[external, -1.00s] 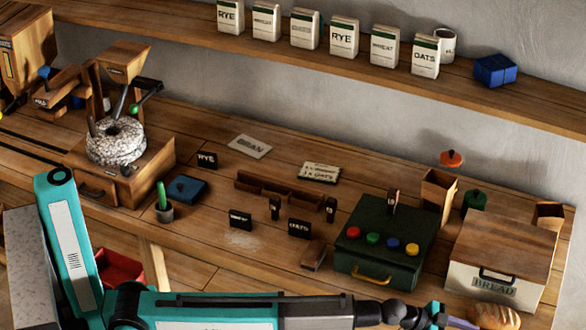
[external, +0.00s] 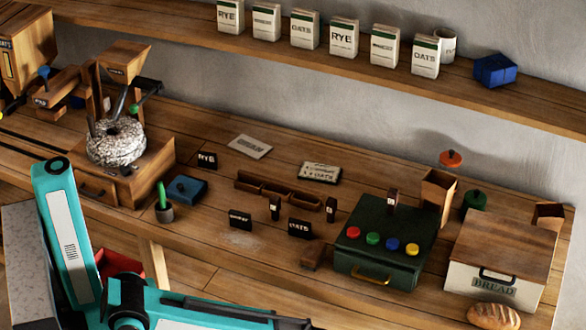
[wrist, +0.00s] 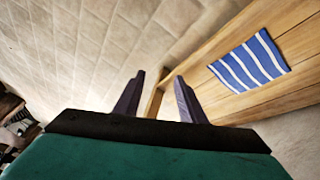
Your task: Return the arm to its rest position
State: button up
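My gripper (wrist: 157,98) shows in the wrist view with its two dark purple fingers apart and nothing between them. Tiled floor and the edge of a wooden surface lie beyond the fingers. In the external view my teal arm is at the lower left, in front of the bench, and its outer end runs off the bottom edge. The gripper itself is out of the external view.
The wooden bench (external: 215,255) holds a stone mill (external: 116,142), a green box (external: 375,265), a bread box (external: 495,285) and a loaf (external: 493,316) near its front edge. A blue-striped cloth (wrist: 249,63) lies on wood in the wrist view.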

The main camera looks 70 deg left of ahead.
jog(key=s+a+f+n+g+y+p, duration=0.1)
jog(key=s+a, duration=0.5)
jog(key=s, duration=0.6)
jog(key=s+a+f+n+g+y+p, duration=0.1)
jog(key=s+a+g+p, duration=0.3)
jog(key=s, duration=0.9)
jog(key=s+a+f+n+g+y+p, duration=0.1)
jog(key=s+a+f+g+p, duration=0.1)
jog(key=s+a, duration=0.7)
jog(key=s+f+g, duration=0.1)
jog(key=s+g, duration=0.1)
jog(key=s, duration=0.1)
jog(key=shift+s+g, duration=0.3)
jog(key=shift+s, duration=0.05)
jog(key=shift+o, duration=0.5)
jog(key=shift+w+f, duration=0.1)
jog(key=shift+w, duration=0.05)
